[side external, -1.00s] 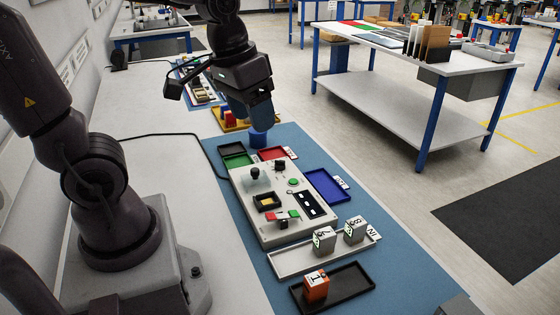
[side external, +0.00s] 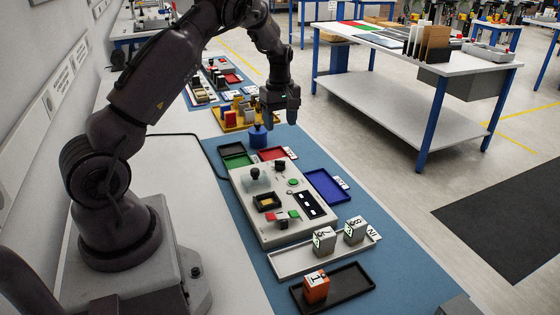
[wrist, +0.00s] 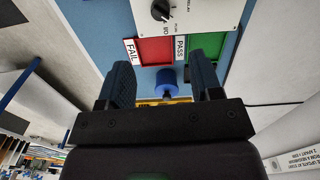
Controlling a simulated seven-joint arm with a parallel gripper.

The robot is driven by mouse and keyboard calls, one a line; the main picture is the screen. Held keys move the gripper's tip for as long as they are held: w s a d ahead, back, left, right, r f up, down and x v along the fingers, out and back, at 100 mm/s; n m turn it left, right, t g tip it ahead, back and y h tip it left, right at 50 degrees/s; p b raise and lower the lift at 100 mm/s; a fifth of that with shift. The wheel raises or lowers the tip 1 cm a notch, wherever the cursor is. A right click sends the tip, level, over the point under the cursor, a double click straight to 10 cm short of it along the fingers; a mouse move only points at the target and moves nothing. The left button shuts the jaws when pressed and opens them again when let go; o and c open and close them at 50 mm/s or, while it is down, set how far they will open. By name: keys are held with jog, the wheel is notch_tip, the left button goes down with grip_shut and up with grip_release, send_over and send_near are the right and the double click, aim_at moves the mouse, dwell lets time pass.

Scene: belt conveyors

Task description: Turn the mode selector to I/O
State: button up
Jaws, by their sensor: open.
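The mode selector, a black knob with a white mark (side external: 280,165), sits on the pale control panel (side external: 243,200) near its far end. In the wrist view the knob (wrist: 161,9) is at the top edge, partly cut off, with "RELAY" and "I/O" lettering beside it. Its exact pointer setting is hard to read. My gripper (side external: 282,120) is open and empty, above the area beyond the panel's far end. In the wrist view its fingers (wrist: 162,75) are spread apart, with a blue cylinder (wrist: 166,78) showing between them, below and not held.
The blue cylinder stands on the blue mat, beyond the red FAIL tray (wrist: 140,50) and green PASS tray (wrist: 188,47). A yellow tray with blocks (side external: 233,127) is behind it. A blue tray (side external: 342,193) lies right of the panel; a white tray with marked cubes (side external: 290,268) is in front.

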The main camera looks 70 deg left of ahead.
aim_at(280, 161)
notch_tip(280, 161, down, 13)
jog(key=shift+r, duration=0.1)
dwell(0.3)
jog(key=c, duration=0.9)
